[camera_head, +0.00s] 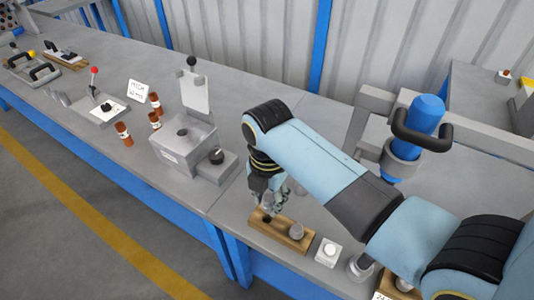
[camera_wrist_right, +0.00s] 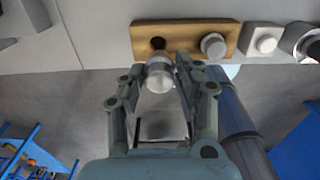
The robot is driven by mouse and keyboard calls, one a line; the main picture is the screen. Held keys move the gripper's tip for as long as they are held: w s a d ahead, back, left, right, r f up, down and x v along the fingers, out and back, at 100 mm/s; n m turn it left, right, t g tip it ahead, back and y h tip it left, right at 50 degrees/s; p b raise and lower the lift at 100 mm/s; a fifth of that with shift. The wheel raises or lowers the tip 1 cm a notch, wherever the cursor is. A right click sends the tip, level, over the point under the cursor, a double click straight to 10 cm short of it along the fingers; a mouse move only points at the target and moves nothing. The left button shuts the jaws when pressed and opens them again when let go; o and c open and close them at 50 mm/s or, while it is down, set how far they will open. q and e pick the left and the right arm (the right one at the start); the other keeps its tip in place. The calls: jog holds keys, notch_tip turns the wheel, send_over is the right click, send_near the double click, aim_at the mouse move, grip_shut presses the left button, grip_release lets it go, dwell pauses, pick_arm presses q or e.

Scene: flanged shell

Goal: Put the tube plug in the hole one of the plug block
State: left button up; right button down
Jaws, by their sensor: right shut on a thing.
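The plug block is a wooden bar on the bench, seen at the lower middle of the head view (camera_head: 277,237) and at the top of the right wrist view (camera_wrist_right: 186,27). It has an open dark hole at its left and a grey round plug (camera_wrist_right: 213,46) standing at its right. My right gripper (camera_head: 268,207) is just over the hole end. In the wrist view its fingers (camera_wrist_right: 160,72) are shut on a grey cylindrical tube plug (camera_wrist_right: 158,77). The plug's end overlaps the view just below the hole and appears outside it. My left gripper is out of view.
A white block with a round knob (camera_head: 328,252) stands right of the plug block. A grey machine box (camera_head: 185,145) stands to the left, with brown vials (camera_head: 123,134) beyond. A blue cylinder (camera_head: 424,114) stands behind my right arm. The bench's front edge lies close to the plug block.

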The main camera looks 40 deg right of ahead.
aim_at(267, 212)
jog(key=shift+a+f, duration=0.15)
jog(key=shift+f, duration=0.55)
jog(key=shift+w+f, duration=0.15)
jog(key=shift+f, duration=0.25)
notch_tip(267, 212, down, 4)
jog(key=shift+r+b, duration=0.15)
jog(key=shift+b, duration=0.15)
jog(key=shift+f, duration=0.35)
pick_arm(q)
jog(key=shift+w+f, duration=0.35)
pick_arm(e)
jog(key=c, duration=0.9)
grip_release()
jog(key=shift+c, duration=0.2)
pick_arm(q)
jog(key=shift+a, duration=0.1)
